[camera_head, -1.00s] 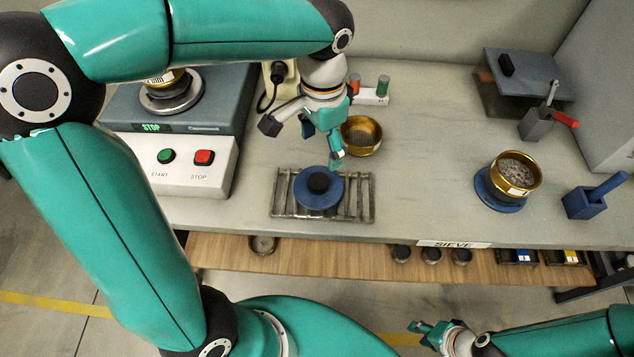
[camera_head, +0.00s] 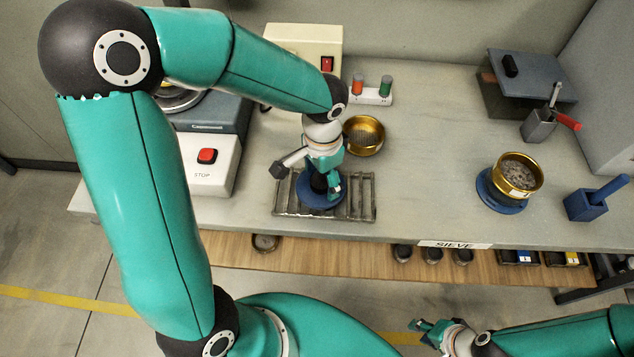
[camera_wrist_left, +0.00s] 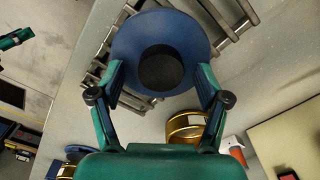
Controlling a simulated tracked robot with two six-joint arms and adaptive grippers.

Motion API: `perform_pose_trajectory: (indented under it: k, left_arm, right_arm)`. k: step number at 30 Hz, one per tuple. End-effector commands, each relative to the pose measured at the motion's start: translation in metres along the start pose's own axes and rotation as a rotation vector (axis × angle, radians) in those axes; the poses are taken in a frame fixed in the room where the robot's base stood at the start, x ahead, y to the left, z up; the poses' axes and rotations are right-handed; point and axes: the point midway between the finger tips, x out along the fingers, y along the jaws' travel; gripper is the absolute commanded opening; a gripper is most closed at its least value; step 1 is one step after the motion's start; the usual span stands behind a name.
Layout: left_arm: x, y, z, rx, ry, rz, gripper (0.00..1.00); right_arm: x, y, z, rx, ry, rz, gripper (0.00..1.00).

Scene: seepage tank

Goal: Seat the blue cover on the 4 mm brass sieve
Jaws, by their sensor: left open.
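The blue cover (camera_head: 313,200), a round disc with a black knob, lies on a metal bar rack; the knob (camera_wrist_left: 161,68) shows whole in the left wrist view. My left gripper (camera_head: 327,188) is open over the cover, a finger on either side of the knob with gaps visible. One brass sieve (camera_head: 363,135) stands empty-looking on the bench behind the rack. Another brass sieve (camera_head: 518,174) holds grey stones and stands on a blue round base at right. I cannot read a mesh size on either. My right gripper (camera_head: 428,330) is low at the front, its jaw gap unclear.
The metal bar rack (camera_head: 356,200) is near the bench's front edge. A control box with a red stop button (camera_head: 207,156) stands to its left. A stand with orange and green items (camera_head: 372,94) is behind. A blue scoop holder (camera_head: 588,204) is at right. The bench between rack and right sieve is clear.

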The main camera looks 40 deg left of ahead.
Motion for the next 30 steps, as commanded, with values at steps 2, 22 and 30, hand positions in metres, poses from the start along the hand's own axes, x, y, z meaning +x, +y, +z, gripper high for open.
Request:
perform_pose_trajectory:
  k: [2,22,30]
  left_arm:
    - [-0.0001,0.0,-0.0001,0.0,0.0,0.0,0.76]
    - [-0.0008,0.0001,-0.0002,0.0,0.0,0.0,0.04]
    - [-0.0093,-0.0002,-0.0008,-0.002,0.003,-0.001,0.04]
  right_arm:
    - [0.0001,0.0,0.0,0.0,0.0,0.0,0.35]
    - [0.0,0.0,0.0001,0.0,0.0,0.0,0.35]
    - [-0.0001,-0.0001,0.0001,0.0,0.0,0.0,0.35]
